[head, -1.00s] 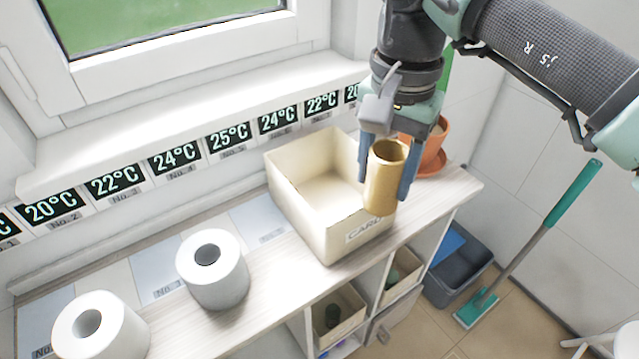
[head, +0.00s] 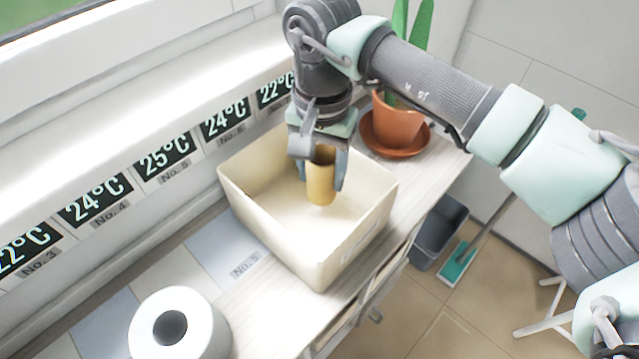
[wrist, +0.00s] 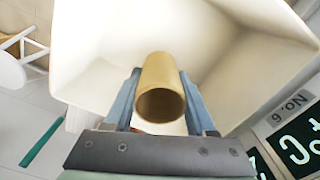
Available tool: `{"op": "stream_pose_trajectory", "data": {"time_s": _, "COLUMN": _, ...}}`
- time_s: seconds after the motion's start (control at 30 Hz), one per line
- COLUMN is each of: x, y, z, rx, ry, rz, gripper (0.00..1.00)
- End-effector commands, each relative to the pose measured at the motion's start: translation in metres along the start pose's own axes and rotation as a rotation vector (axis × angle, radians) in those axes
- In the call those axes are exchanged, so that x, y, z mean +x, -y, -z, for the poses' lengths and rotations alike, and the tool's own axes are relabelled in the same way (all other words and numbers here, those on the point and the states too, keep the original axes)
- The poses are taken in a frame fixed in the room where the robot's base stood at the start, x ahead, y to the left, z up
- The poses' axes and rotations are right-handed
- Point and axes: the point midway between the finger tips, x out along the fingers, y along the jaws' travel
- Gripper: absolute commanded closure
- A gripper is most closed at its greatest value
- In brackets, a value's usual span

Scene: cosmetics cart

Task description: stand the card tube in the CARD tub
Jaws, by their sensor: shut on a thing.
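The card tube (head: 321,180) is a tan, hollow, open-topped cylinder and stands upright between the fingers of my gripper (head: 323,172). My gripper is shut on it. The CARD tub (head: 245,200) is a cream open box on the shelf top. In the head view the tube is over the tub's inside, its lower end below the level of the back rim. I cannot tell whether it touches the tub floor. In the wrist view the tube (wrist: 161,85) shows its open end towards me, with the tub's walls (wrist: 90,50) around it.
A white paper roll (head: 178,325) stands on the shelf top left of the tub. A potted plant in a terracotta pot (head: 398,122) is behind the tub to the right. Temperature signs (head: 165,158) line the wall. A grey bin (head: 440,230) and a green-headed broom (head: 457,262) are on the floor.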

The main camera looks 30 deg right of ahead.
Motion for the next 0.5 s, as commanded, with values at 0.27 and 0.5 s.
{"op": "stream_pose_trajectory", "data": {"time_s": 0.27, "x": 0.034, "y": 0.000, "z": -0.001, "rx": 0.001, "ry": 0.002, "rz": 0.000, "gripper": 0.95}}
{"op": "stream_pose_trajectory", "data": {"time_s": 0.5, "x": 0.036, "y": 0.000, "z": 0.000, "rx": 0.000, "ry": 0.000, "rz": 0.000, "gripper": 0.95}}
